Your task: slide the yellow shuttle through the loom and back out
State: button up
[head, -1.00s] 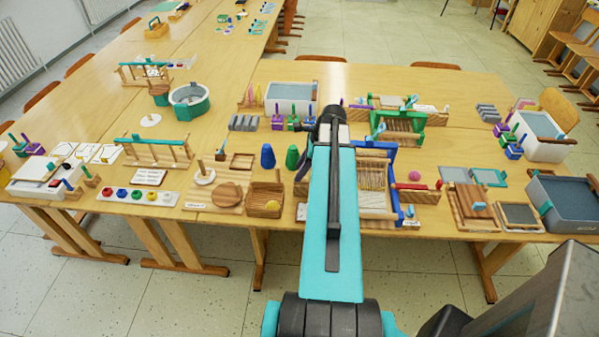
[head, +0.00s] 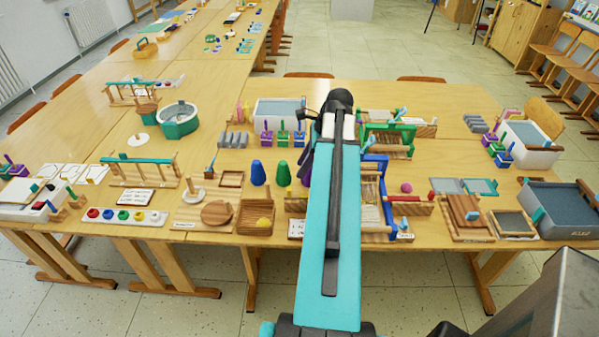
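The blue-framed loom (head: 386,208) stands near the front edge of the table, with pale threads. My teal arm crosses in front of it and hides its left part. A second loom with a green frame (head: 409,136) stands behind it. I cannot make out a yellow shuttle for certain. A small yellow thing (head: 263,222) lies in a wooden box left of the arm; its shape is too small to tell. My gripper does not show; only the arm's links are visible, reaching over the table.
A blue cone (head: 258,174) and a green cone (head: 283,175) stand left of the arm. A red ball (head: 406,188) lies right of the blue loom. A grey-blue tub (head: 566,209) stands at the right.

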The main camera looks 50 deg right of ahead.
jog(key=shift+v, duration=1.2)
